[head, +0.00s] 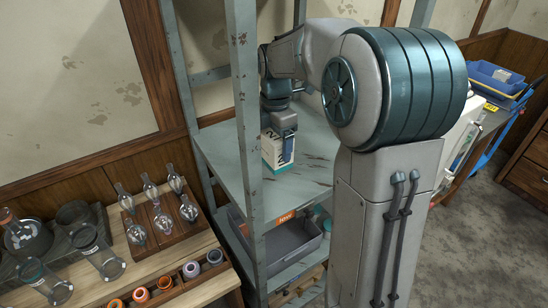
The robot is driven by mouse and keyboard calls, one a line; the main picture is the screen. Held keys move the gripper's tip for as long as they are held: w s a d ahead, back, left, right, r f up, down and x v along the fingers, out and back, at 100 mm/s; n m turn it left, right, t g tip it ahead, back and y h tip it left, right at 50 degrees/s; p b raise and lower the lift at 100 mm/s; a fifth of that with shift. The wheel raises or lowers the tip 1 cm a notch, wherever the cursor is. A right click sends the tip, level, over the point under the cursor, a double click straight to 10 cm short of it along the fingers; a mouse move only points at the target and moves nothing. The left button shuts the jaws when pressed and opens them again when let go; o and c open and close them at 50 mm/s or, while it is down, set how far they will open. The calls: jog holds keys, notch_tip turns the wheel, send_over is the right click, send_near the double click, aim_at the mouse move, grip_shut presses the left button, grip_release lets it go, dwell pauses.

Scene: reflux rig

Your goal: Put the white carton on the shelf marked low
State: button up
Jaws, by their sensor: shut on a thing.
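The white carton (274,153) stands upright on a grey-green shelf board (228,164) of the metal rack, in the middle of the head view. It has dark lettering and a teal band at its base. My gripper (284,134) reaches down from above and is shut on the carton's upper part. The carton's base looks to be at the board, but I cannot tell whether it touches.
A rack post (247,110) stands left of the carton. A grey bin (291,241) sits on the level below. Glassware in a wooden rack (158,222) stands on the bench at left. Blue trays (496,78) lie at far right. The board around the carton looks clear.

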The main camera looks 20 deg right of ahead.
aim_at(274, 159)
jog(key=shift+s+a+f, duration=0.35)
jog(key=shift+s+f, duration=0.05)
jog(key=shift+s, duration=0.2)
jog(key=shift+f, duration=0.35)
jog(key=shift+f+p, duration=0.4)
jog(key=shift+f, duration=1.3)
jog(key=shift+f, duration=0.1)
jog(key=o, duration=1)
jog(key=shift+o, duration=0.2)
notch_tip(274, 159, up, 12)
jog(key=shift+r+b, duration=0.1)
jog(key=shift+b, duration=0.3)
